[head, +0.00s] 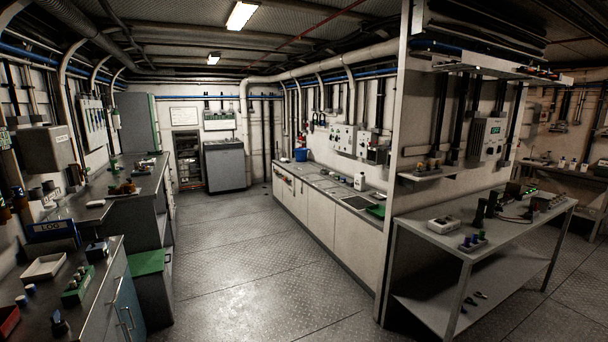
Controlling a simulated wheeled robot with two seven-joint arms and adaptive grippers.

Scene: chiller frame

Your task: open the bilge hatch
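I cannot pick out a bilge hatch for certain in the head view. The grey tread-plate floor (235,265) shows thin seams running across it, but I see no clear handle or ring on it. Any part of the floor behind the counters or the partition is hidden. Neither of my grippers is in view.
A long counter (329,226) and a partition wall (396,210) bound the aisle on the right. Beyond stands a metal workbench (425,231). Cluttered counters (105,285) line the left. A grey cabinet (225,167) stands at the back. The middle aisle is clear.

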